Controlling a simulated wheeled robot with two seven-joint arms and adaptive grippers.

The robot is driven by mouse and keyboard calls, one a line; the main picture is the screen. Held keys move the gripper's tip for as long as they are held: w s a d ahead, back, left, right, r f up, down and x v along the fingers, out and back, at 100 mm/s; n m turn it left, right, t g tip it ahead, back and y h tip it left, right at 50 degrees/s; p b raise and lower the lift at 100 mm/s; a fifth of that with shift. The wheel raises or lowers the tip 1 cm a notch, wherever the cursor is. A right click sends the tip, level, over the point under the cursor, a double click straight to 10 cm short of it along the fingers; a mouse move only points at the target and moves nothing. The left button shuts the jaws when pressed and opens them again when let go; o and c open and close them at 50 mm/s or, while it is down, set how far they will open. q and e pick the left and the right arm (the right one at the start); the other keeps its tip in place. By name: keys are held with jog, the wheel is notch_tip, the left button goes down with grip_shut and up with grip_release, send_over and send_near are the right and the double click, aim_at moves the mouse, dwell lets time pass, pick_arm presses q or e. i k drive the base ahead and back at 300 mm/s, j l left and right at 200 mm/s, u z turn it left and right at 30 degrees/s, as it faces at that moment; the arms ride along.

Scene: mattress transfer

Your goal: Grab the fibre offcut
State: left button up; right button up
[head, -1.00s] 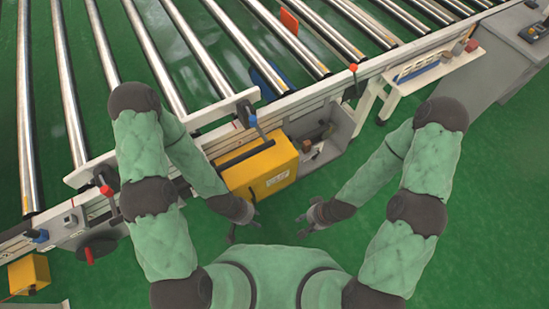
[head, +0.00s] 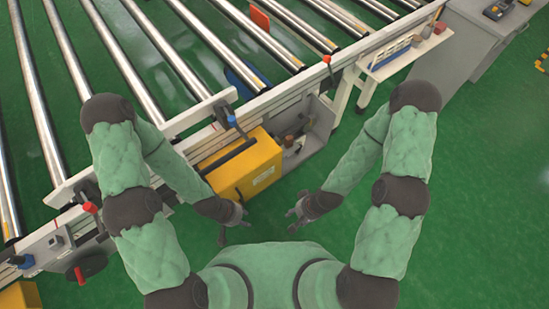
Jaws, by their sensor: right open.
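I cannot make out a fibre offcut for certain in the head view. My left gripper (head: 235,231) hangs in front of the yellow box (head: 243,172) under the conveyor's edge, its fingers apart and nothing seen between them. My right gripper (head: 292,219) is open and empty over the green floor, a short way right of the left one. Both grippers point inward towards each other. A small orange-red piece (head: 259,17) and a blue piece (head: 247,74) show among the rollers, far from both grippers.
A roller conveyor (head: 290,97) runs from lower left to upper right. A grey open box (head: 318,127) with small items sits under its edge. A small white shelf (head: 405,57) and a grey cabinet (head: 478,38) stand at upper right. Green floor (head: 470,190) is clear at right.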

aim_at(288, 140)
jog(key=u, duration=1.2)
jog(key=k+l+u, duration=0.4)
jog(key=k+l, duration=0.45)
jog(key=l, duration=0.15)
jog(key=i, duration=0.25)
